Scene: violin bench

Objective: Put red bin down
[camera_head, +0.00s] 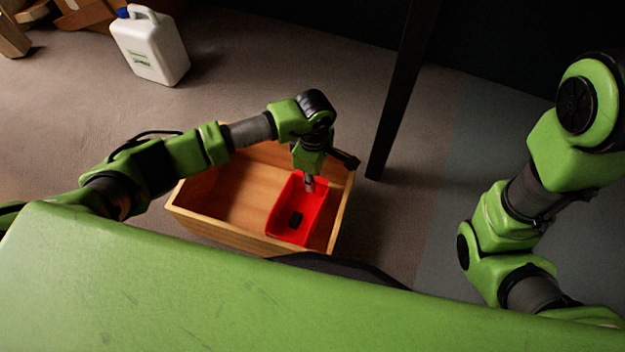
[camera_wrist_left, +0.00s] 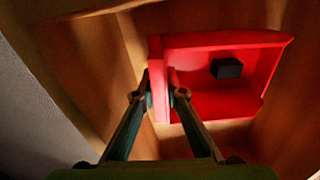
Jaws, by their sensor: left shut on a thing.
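The red bin (camera_head: 285,222) is inside the wooden box (camera_head: 232,240), toward its right side in the head view. A small black block lies in the bin (camera_head: 296,219). My left gripper (camera_head: 309,184) is shut on the bin's rear wall. In the left wrist view the two fingers (camera_wrist_left: 164,95) pinch one end wall of the red bin (camera_wrist_left: 210,105), with the black block (camera_wrist_left: 227,68) inside it. I cannot tell whether the bin's underside touches the box floor. My right gripper is out of view; only my right arm shows.
The wooden box's walls surround the bin closely on the right; its left part is empty. A dark post (camera_head: 398,100) stands just behind the box to the right. A white jug (camera_head: 150,48) with a blue cap stands on the floor at the back left.

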